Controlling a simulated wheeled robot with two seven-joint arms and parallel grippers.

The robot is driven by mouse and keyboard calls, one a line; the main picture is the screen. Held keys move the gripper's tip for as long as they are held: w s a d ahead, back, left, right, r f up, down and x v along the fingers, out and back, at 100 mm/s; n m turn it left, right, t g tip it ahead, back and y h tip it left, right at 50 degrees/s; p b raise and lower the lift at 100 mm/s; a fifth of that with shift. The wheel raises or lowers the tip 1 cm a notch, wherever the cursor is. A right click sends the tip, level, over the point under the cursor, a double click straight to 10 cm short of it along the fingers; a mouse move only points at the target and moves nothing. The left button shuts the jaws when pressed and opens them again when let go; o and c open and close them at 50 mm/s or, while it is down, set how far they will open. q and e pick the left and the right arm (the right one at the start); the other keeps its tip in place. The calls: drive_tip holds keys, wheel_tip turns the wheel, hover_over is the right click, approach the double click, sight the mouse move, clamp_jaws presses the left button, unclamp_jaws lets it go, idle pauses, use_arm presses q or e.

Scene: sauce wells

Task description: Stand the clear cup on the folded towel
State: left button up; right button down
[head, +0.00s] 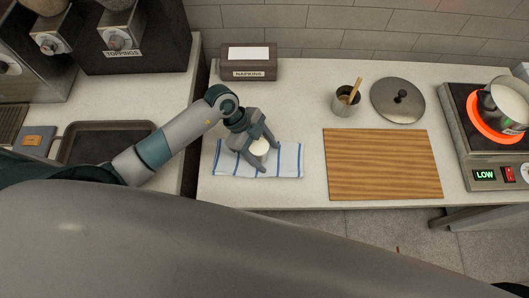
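The folded towel (286,171), white with blue stripes, lies flat near the front left of the middle counter. My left gripper (268,156) reaches in from the left over the towel, its fingers spread to either side of a small round pale thing (259,148). This looks like the top of the cup, seen from above over the towel. Its walls and base are hidden, so I cannot tell whether it touches the towel or whether the fingers press on it. My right gripper is not in view.
A wooden board (381,164) lies right of the towel. Behind are a napkin box (248,66), a metal pot with a wooden utensil (345,104) and a round lid (398,101). A glowing burner (487,132) with a saucepan (507,103) stands far right. A dark tray (82,160) lies left.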

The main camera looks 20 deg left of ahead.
use_arm(q)
drive_tip(key=shift+s+a+f, duration=0.25)
drive_tip(key=shift+s+f, duration=0.3)
drive_tip(key=shift+f, duration=0.15)
drive_tip(key=shift+r, duration=0.6)
drive_tip(key=w+b+v, duration=0.1)
drive_tip(key=b+v, duration=0.1)
drive_tip(key=v, duration=1)
drive_tip(key=shift+d+r, duration=0.2)
drive_tip(key=shift+r, duration=0.1)
